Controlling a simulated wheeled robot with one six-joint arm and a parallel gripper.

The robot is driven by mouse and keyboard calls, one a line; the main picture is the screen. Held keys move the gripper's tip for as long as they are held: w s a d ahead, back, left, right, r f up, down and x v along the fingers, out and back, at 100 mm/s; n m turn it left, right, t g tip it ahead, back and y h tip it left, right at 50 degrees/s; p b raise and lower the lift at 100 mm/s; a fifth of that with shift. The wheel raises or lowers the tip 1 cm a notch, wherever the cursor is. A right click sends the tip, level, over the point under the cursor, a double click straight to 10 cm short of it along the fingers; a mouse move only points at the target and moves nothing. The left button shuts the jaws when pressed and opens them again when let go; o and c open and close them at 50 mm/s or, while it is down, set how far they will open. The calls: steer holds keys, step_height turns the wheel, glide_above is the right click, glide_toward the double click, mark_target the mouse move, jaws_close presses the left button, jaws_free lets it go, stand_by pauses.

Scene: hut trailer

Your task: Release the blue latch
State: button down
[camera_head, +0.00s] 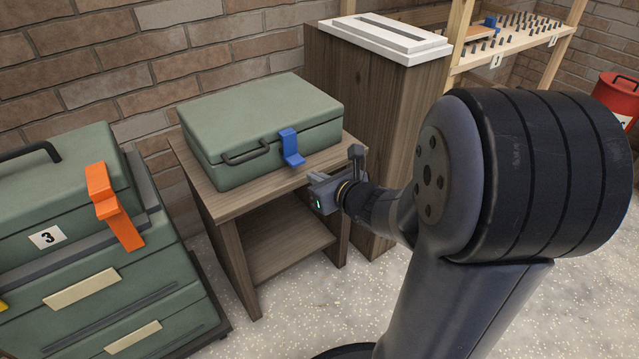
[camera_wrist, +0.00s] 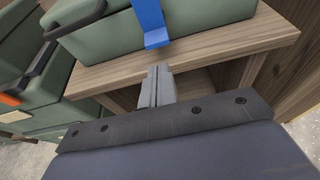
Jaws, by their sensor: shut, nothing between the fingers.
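The blue latch (camera_head: 290,147) is on the front of a green case (camera_head: 262,110), right of the case's dark handle (camera_head: 246,154). It hangs down over the case's front face. In the wrist view the blue latch (camera_wrist: 151,24) is just beyond my fingertips, slightly left of them. My gripper (camera_head: 328,178) is in front of the wooden stand's edge, right of and below the latch, apart from it. In the wrist view my gripper (camera_wrist: 160,72) has its fingers together with nothing between them.
The case sits on a wooden stand (camera_head: 250,195) with an open lower shelf. At left is a green tool chest (camera_head: 130,290) with an orange latch (camera_head: 113,205). A wooden pedestal (camera_head: 375,95) with a white top stands close right. Speckled floor lies in front.

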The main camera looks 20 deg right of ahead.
mark_target(292, 149)
steer(key=b+x, duration=0.1)
steer(key=x, duration=0.5)
steer(key=shift+w+f+b, duration=0.15)
steer(key=shift+w+b, duration=0.05)
steer(key=shift+b, duration=0.15)
steer(key=shift+s+r+p, duration=0.1)
steer(key=shift+r+p, duration=0.1)
steer(key=shift+p, duration=0.15)
steer(key=shift+s+r+g+p, duration=0.1)
steer(key=shift+g+p, duration=0.2)
steer(key=shift+p, duration=0.35)
